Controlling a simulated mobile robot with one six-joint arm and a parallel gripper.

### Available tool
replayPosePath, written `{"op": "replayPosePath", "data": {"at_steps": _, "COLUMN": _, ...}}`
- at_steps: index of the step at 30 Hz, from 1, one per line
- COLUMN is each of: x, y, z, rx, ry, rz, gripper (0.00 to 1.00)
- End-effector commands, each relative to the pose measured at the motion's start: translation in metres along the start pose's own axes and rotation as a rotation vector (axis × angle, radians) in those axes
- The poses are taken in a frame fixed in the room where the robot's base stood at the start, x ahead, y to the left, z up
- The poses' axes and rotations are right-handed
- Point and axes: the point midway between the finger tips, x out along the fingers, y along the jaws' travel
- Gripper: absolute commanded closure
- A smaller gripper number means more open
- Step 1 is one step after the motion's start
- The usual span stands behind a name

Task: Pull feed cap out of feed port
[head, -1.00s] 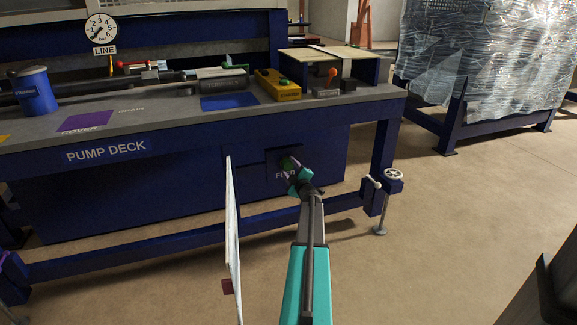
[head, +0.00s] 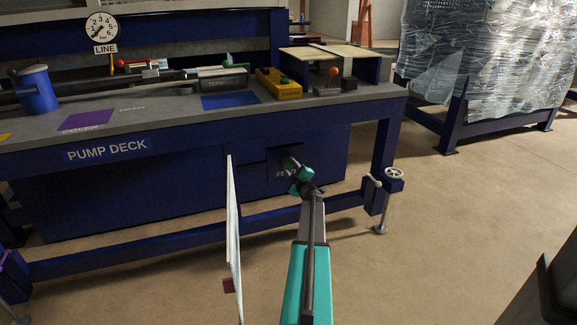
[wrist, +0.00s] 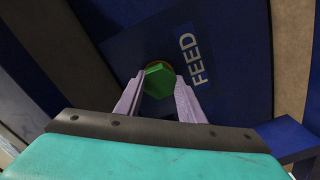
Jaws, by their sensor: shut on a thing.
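The green feed cap (wrist: 158,80) shows in the wrist view between the two fingers of my gripper (wrist: 158,92). It sits at the feed port (wrist: 162,66), whose brownish rim shows just behind it, beside the white FEED label. My gripper is shut on the cap. In the head view, my gripper (head: 292,168) reaches the dark blue front panel under the pump deck, and the cap is a small green spot (head: 286,161) at its tips. I cannot tell how deep the cap sits in the port.
The pump deck (head: 180,112) overhangs the panel. A blue leg (head: 386,150) and a jack with a handwheel (head: 393,180) stand right of my arm. A white door-like panel (head: 233,240) stands open on the left.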

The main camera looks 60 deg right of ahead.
Motion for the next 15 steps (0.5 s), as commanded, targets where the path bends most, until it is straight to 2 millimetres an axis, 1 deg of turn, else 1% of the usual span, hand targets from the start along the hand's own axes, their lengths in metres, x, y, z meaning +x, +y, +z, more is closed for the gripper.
{"op": "replayPosePath", "data": {"at_steps": 15, "x": -0.0091, "y": 0.0001, "z": -0.0001, "rx": 0.0, "ry": -0.001, "rz": 0.0, "gripper": 1.0}}
